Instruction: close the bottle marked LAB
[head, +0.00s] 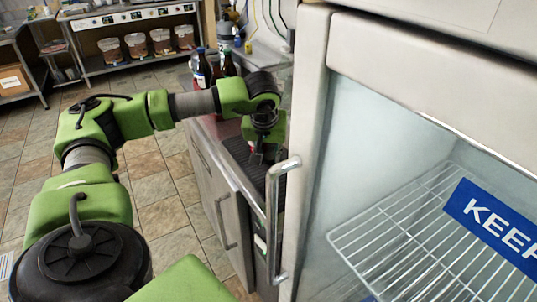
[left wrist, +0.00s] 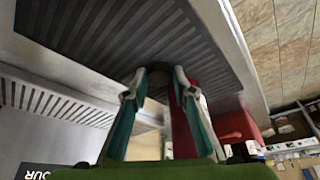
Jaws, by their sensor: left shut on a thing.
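My left gripper (head: 262,152) points down over a dark ribbed mat (head: 238,150) on the steel counter, right beside the fridge door. In the left wrist view its two teal-padded fingers (left wrist: 160,82) are close together on a small dark thing (left wrist: 158,70), largely hidden, whose kind I cannot tell. The ribbed mat (left wrist: 130,35) fills the upper part of that view. Dark bottles (head: 203,70) stand farther back on the counter, one with a blue top and another (head: 228,65) beside it. I cannot read LAB on any bottle. My right gripper is not in view.
A large fridge (head: 312,130) with a vertical handle (head: 272,220) stands close on the right, with a wire shelf (head: 400,230) and a blue sign (head: 495,225) reading KEEP. Several buckets (head: 160,42) stand on a far shelf. The tiled floor (head: 165,180) at left is open.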

